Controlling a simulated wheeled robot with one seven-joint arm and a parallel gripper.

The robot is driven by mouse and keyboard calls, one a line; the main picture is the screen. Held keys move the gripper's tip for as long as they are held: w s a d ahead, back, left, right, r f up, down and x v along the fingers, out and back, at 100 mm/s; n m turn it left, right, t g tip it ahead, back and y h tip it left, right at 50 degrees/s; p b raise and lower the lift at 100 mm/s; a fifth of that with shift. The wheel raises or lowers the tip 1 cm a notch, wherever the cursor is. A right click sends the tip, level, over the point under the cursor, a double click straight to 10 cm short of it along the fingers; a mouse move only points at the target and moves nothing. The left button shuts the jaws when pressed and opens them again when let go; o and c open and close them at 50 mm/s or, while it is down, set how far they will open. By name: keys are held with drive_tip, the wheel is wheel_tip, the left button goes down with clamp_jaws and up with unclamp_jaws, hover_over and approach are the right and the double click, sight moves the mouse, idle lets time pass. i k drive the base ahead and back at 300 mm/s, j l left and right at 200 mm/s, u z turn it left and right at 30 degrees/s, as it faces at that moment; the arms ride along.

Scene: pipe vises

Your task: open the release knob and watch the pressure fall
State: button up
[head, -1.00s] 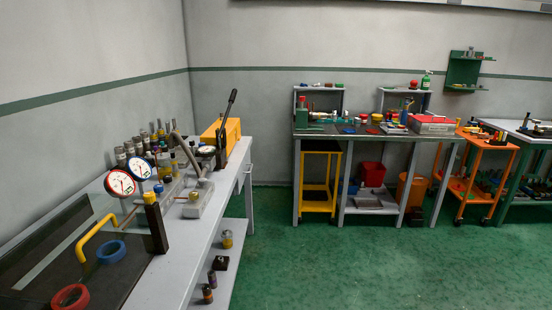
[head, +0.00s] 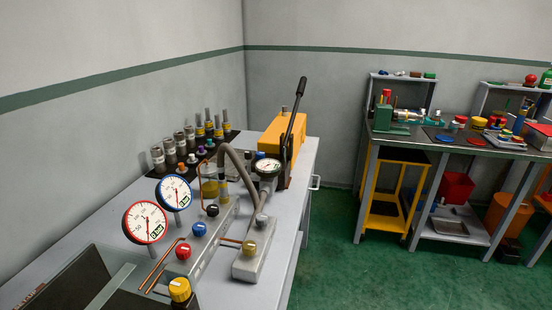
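I cannot tell which is the release knob. A yellow pump (head: 284,135) with a black lever (head: 295,115) stands behind. My gripper is not in view.
Several capped cylinders (head: 190,138) line the wall side of the bench. A workbench (head: 455,150) and a yellow cart (head: 385,205) stand at the right. Green floor (head: 340,260) between the benches is clear.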

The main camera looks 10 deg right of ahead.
sight(260, 155)
drive_tip(key=i+l+u, duration=0.2)
drive_tip(key=i+l, duration=0.15)
drive_tip(key=i+l+u, duration=0.15)
drive_tip(key=i+l, duration=0.15)
drive_tip(key=l, duration=0.2)
